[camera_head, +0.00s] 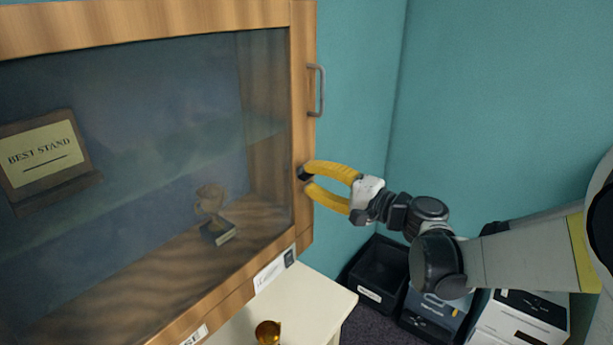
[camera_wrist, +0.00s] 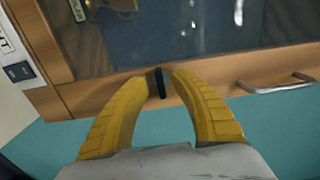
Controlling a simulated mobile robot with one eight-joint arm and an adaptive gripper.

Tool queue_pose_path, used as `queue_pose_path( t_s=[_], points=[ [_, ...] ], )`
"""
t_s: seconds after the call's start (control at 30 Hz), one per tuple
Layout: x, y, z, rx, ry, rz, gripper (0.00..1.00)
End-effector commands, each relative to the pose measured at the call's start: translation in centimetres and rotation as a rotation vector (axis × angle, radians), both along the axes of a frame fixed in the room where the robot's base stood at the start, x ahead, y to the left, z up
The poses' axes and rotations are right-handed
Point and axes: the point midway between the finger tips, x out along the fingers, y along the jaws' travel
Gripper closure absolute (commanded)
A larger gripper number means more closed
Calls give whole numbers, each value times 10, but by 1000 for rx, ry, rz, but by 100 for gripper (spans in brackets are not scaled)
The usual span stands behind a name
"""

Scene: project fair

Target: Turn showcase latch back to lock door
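The showcase (camera_head: 150,26) has a wooden frame and a glass door that looks closed. Its small black latch (camera_head: 303,173) is on the right-hand frame below the handle. In the wrist view the latch (camera_wrist: 159,84) lies roughly across the wooden strip, between my fingertips. My gripper (camera_head: 305,178) has yellow fingers and is at the door's right edge. It also shows in the wrist view (camera_wrist: 159,80), with a fingertip on each side of the latch and slim gaps. I cannot tell whether either fingertip touches it.
A grey metal handle (camera_head: 321,90) is on the same frame above my gripper. A trophy (camera_head: 210,203) and a plaque (camera_head: 45,160) are behind the glass. Below are a white table (camera_head: 315,300) with a golden cup (camera_head: 268,332) and dark bins (camera_head: 378,268). Teal walls are close behind.

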Motion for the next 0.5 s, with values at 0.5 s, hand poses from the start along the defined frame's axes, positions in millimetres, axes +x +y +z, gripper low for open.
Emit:
queue_pose_path(
  t_s=[0.5],
  points=[
    [-60,-77,0,0,0,-2,69]
  ],
)
